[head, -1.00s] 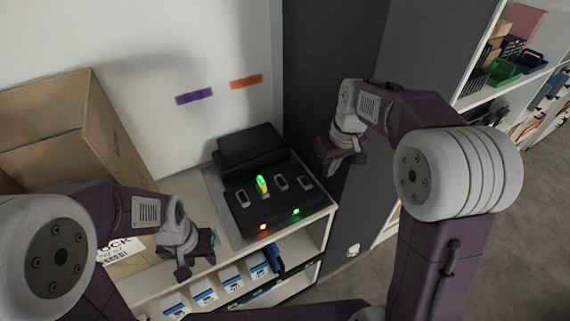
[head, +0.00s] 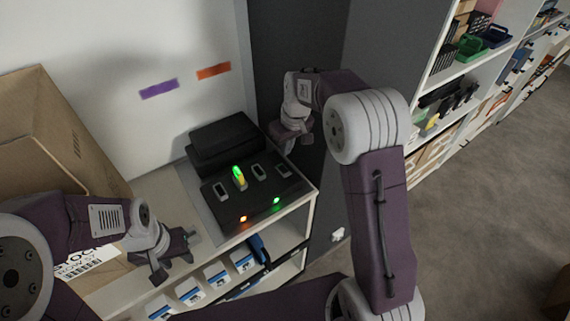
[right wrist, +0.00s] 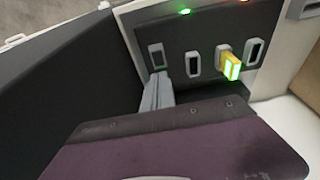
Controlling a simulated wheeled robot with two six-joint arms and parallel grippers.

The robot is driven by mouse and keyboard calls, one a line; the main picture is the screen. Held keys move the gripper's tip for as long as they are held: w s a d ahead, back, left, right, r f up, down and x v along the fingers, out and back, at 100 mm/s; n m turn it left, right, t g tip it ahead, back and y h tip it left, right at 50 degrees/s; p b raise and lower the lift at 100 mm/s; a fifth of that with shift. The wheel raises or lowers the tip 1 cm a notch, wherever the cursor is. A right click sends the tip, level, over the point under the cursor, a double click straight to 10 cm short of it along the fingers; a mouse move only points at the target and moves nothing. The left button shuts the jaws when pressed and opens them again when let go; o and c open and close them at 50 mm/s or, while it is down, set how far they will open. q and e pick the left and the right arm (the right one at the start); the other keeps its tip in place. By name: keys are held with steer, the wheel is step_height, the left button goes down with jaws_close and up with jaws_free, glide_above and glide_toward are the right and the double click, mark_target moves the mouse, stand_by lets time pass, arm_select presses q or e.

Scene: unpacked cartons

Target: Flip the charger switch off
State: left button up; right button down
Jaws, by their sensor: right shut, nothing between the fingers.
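The charger (head: 262,207) is a dark box with several slots on the shelf top against the wall; it also shows in the right wrist view (right wrist: 210,32). One slot holds a yellow battery (head: 240,180) with a bright green glow. A green light (head: 277,200) and an orange light (head: 243,218) sit on its front. I cannot tell which part is the switch. My right gripper (head: 294,142) is shut and empty, just behind the charger's right end; in the right wrist view its fingers (right wrist: 157,92) appear beside the end slot. My left gripper (head: 178,258) is open and empty, left of the charger.
A cardboard carton (head: 50,135) stands at the left. A dark panel (head: 300,60) rises beside the charger's right end. Blue-and-white boxes (head: 217,273) fill the shelf below. Another shelf unit (head: 440,70) with bins is at the right.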

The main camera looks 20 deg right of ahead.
glide_above(285, 171)
steer(key=x, duration=0.2)
steer(key=s+x, duration=0.1)
steer(key=x, duration=0.3)
steer(key=shift+s+d+f, duration=0.1)
steer(key=shift+d+f, duration=0.1)
steer(key=shift+f, duration=0.15)
steer(key=shift+s+f+p, duration=0.15)
steer(key=shift+f+p, duration=0.15)
steer(key=shift+f, duration=0.45)
steer(key=shift+s+d+f+b, duration=0.15)
steer(key=shift+f+b, duration=0.2)
steer(key=shift+f, duration=0.25)
steer(key=shift+s+r, duration=0.1)
steer(key=shift+r, duration=0.05)
steer(key=shift+w+a+r+p, duration=0.15)
steer(key=shift+w+p, duration=0.25)
steer(key=shift+w+a+r+p, duration=0.1)
steer(key=shift+w+a+p, duration=0.05)
steer(key=shift+w+p, duration=0.25)
